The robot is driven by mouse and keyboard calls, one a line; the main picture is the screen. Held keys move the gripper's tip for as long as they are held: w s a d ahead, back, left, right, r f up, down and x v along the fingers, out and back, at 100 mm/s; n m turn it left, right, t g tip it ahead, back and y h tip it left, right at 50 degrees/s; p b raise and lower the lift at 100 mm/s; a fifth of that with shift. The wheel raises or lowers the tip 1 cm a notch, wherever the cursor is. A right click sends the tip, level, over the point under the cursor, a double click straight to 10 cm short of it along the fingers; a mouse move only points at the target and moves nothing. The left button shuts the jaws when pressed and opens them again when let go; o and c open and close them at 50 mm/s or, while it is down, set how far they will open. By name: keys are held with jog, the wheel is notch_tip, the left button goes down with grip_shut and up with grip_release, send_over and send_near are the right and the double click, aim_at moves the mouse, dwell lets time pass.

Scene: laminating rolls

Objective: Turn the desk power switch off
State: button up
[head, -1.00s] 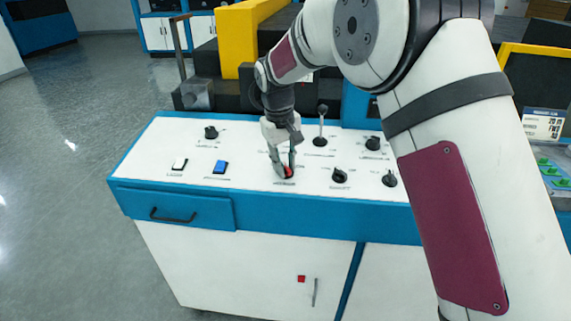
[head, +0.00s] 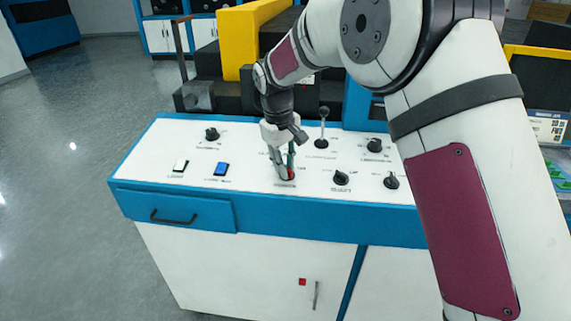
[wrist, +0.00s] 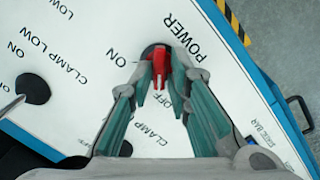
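The power switch (wrist: 159,67) is a small red handle on a round black base. It sits beside the printed word POWER, with an ON label to its left in the wrist view. In the head view the red switch (head: 290,174) shows low at the front middle of the white panel. My gripper (wrist: 159,80) points down at it, with its teal-padded fingertips on either side of the red handle. The fingers look closed in on the handle.
Open floor lies to the left.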

jog(key=shift+f, duration=0.15)
notch_tip(320, 180, up, 12)
jog(key=s+a, duration=0.1)
dwell(0.6)
jog(key=s+d+r+m+t+p, duration=0.1)
jog(key=s+d+r+m, duration=0.1)
jog(key=s+d+r, duration=0.55)
jog(key=s+d+r+m+p, duration=0.15)
jog(key=s+d+r, duration=0.25)
jog(key=s+d, duration=0.55)
jog(key=s+d+f+m+t, duration=0.1)
jog(key=s+d, duration=0.3)
jog(key=s, duration=0.6)
jog(key=s+d+f+m+t+y+p, duration=0.1)
jog(key=s+d+f+m, duration=0.3)
jog(key=s, duration=0.6)
jog(key=shift+d+f, duration=0.2)
jog(key=shift+d, duration=0.45)
jog(key=shift+s, duration=0.1)
